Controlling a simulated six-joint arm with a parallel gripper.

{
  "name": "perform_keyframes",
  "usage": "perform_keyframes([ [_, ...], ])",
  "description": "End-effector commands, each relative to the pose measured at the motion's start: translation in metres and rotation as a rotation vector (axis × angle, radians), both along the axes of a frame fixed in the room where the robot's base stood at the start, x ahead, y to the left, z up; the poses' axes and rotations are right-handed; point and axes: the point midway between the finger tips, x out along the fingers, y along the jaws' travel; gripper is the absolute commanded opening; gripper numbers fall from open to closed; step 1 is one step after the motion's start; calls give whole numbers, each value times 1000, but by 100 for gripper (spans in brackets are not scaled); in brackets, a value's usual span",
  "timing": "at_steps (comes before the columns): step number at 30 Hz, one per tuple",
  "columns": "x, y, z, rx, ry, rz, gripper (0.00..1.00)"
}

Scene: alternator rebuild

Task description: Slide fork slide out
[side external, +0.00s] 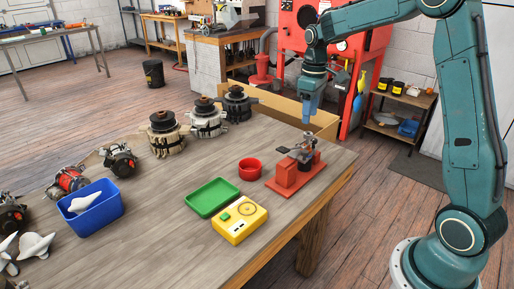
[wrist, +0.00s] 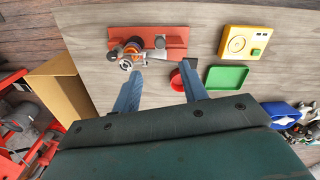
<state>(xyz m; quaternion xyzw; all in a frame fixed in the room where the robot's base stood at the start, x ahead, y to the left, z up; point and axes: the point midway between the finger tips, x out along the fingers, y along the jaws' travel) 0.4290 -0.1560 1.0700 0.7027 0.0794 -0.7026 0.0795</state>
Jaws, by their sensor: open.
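A red fixture (side external: 287,178) stands on the table near its right edge, with a small metal assembly (side external: 307,150) on top. A flat dark piece (side external: 283,150) sticks out to the left of the assembly; I cannot tell for sure whether it is the fork slide. In the wrist view the red fixture (wrist: 176,36) lies ahead of the fingers, with a round metal and orange part (wrist: 130,52) at its left end. My gripper (side external: 311,112) hangs above the assembly, pointing down and apart from it. In the wrist view my gripper (wrist: 161,80) has its fingers spread, with nothing between them.
A red round dish (side external: 250,169), green tray (side external: 212,197) and yellow device (side external: 239,220) stand left of the fixture. A blue bin (side external: 92,205) and several alternator parts stand farther left. The table's front middle is clear.

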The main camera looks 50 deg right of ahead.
Motion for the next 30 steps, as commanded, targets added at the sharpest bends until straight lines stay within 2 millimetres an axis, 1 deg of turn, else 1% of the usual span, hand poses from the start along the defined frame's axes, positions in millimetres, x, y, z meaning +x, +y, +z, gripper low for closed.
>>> perform_keyframes([
  [18,-1,1,-90,2,5,-1,43],
  [24,-1,1,-112,2,2,-1,43],
  [30,0,1,-121,1,1,-1,43],
])
